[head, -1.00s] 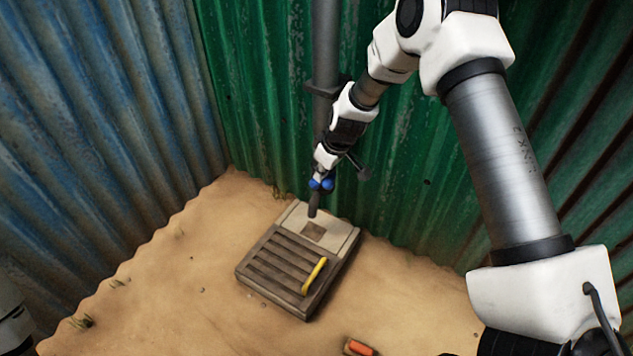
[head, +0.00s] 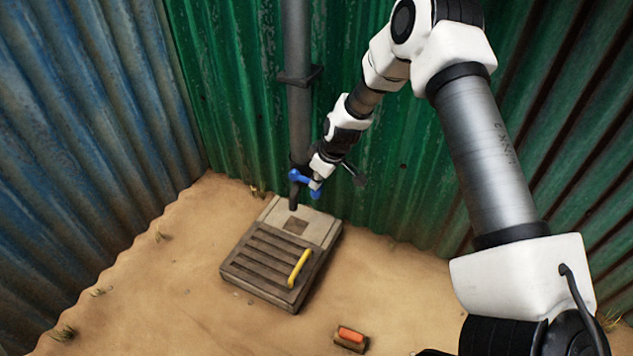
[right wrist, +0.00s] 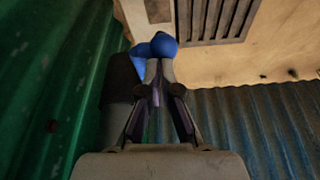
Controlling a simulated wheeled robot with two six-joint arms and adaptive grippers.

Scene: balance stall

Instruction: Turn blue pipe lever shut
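The blue lever (head: 303,178) sits low on the grey upright pipe (head: 299,115), near the ground. Its rounded blue end (right wrist: 163,45) also shows in the right wrist view, just beyond my fingertips. My right gripper (head: 316,184) is at the lever's right-hand part. In the right wrist view the fingers of my right gripper (right wrist: 159,72) come close together at the lever's end and look shut on it. The fingers cover part of the lever. My left gripper is not in view.
A wooden slatted box (head: 240,278) with a yellow handle (head: 299,268) lies on the sand just in front of the pipe. A small orange-topped block (head: 351,335) lies nearer. Green corrugated wall (head: 225,110) stands close behind the pipe, blue wall (head: 95,130) at left.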

